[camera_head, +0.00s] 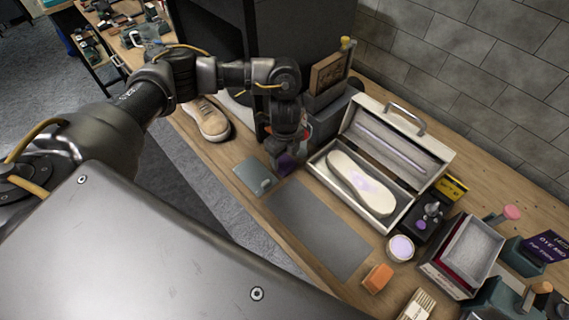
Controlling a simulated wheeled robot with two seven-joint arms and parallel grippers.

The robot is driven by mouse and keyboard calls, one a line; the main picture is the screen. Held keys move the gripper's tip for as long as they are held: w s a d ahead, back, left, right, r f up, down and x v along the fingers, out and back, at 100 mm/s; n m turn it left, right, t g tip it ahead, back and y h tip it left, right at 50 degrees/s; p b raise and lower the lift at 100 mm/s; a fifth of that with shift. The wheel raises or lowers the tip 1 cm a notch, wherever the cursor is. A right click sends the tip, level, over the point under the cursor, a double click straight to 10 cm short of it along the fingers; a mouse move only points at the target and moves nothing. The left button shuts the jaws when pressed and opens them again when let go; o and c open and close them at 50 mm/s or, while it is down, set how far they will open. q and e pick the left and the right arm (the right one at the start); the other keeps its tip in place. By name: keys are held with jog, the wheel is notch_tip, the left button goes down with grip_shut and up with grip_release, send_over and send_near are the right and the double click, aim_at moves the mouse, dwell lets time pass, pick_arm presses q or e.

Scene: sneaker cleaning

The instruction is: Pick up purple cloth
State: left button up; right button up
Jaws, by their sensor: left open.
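A small dark purple cloth (286,163) is on the bench, just behind the grey mat and left of the open white box. My left gripper (289,150) points down right above the cloth, its fingers overlapping it in the view. The gripper is open, and dark fingers hide part of the cloth. I cannot tell whether the fingers touch it. My right gripper is not in view.
A flat grey-green plate (254,175) lies left of the cloth. A bare grey mat (320,225) is in front. The white open box (408,196) holds a shoe sole (360,184). A tan sneaker (208,119) stands behind left, beside a black cabinet (318,38).

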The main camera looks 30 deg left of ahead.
aim_at(285, 162)
pick_arm(q)
jog(key=shift+f, duration=1.6)
jog(key=c, duration=0.6)
jog(key=shift+r, duration=0.15)
